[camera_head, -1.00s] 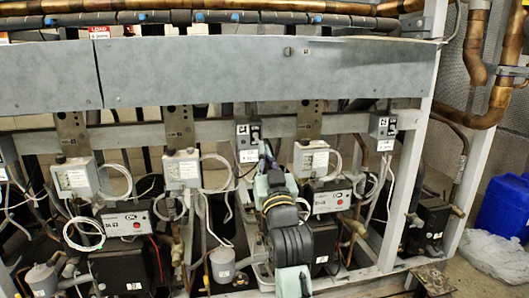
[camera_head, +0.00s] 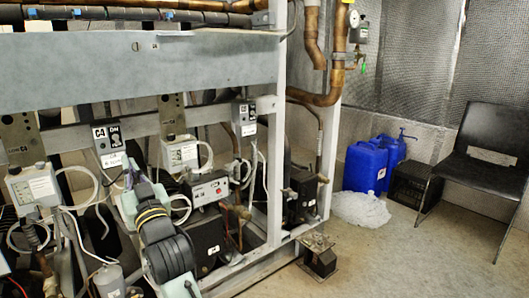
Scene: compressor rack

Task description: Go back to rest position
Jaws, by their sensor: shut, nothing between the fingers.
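My arm, with pale green and black links and yellow bands, stands in front of the compressor rack (camera_head: 130,75) at the lower left of the head view. My gripper (camera_head: 132,176) is at the upper end of the arm, small and dark, partly hidden by my own links. It is shut and holds nothing. It appears in front of the rack, below the grey C4 switch box (camera_head: 108,144) and left of a white control box (camera_head: 180,154). I cannot tell how far it is from them.
Hoses and cables hang around the arm. The rack's post (camera_head: 277,130) stands right of it. Further right are blue jugs (camera_head: 364,167), a clear plastic bag (camera_head: 359,209), a black crate (camera_head: 412,187) and a black chair (camera_head: 487,145). A small metal block (camera_head: 320,260) sits on otherwise open floor.

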